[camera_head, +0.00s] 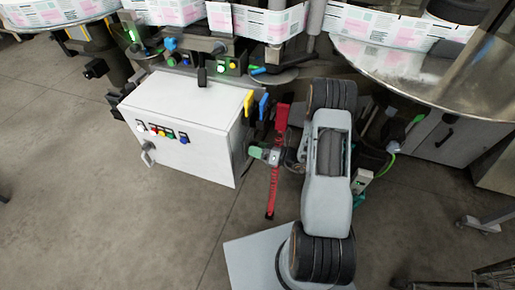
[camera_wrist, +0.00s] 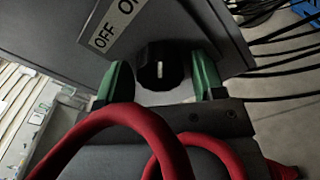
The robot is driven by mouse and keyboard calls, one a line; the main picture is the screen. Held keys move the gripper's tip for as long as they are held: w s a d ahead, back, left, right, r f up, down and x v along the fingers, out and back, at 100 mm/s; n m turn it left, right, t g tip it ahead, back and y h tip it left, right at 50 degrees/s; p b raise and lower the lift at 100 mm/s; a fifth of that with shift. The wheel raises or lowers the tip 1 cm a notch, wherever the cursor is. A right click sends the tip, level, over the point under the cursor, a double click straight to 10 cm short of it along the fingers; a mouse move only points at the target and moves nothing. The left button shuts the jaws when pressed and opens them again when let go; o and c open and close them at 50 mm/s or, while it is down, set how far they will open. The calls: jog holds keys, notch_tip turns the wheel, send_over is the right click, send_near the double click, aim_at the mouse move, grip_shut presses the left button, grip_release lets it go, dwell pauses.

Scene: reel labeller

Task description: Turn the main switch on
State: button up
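The main switch is a round black knob (camera_wrist: 162,66) with a short white mark, on a grey panel in the wrist view. A white label (camera_wrist: 112,25) beside it reads OFF, with ON partly cut off by the picture's top edge. My gripper (camera_wrist: 160,76) is open, with one green finger on each side of the knob and gaps showing between. I cannot tell how deep the fingers reach around it. In the head view my gripper (camera_head: 258,153) is at the right side of the white cabinet (camera_head: 185,105); the knob is hidden there.
Red cables (camera_wrist: 130,125) cross in front of my gripper in the wrist view. Black cables (camera_wrist: 285,55) run at the right. In the head view, yellow and blue handles (camera_head: 256,104) stick out above my gripper. A round metal table (camera_head: 430,80) stands right. Floor is clear at left.

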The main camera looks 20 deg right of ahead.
jog(key=shift+o, duration=0.4)
jog(key=shift+d, duration=0.15)
jog(key=v, duration=1.3)
jog(key=shift+s+d, duration=0.2)
jog(key=shift+s, duration=0.05)
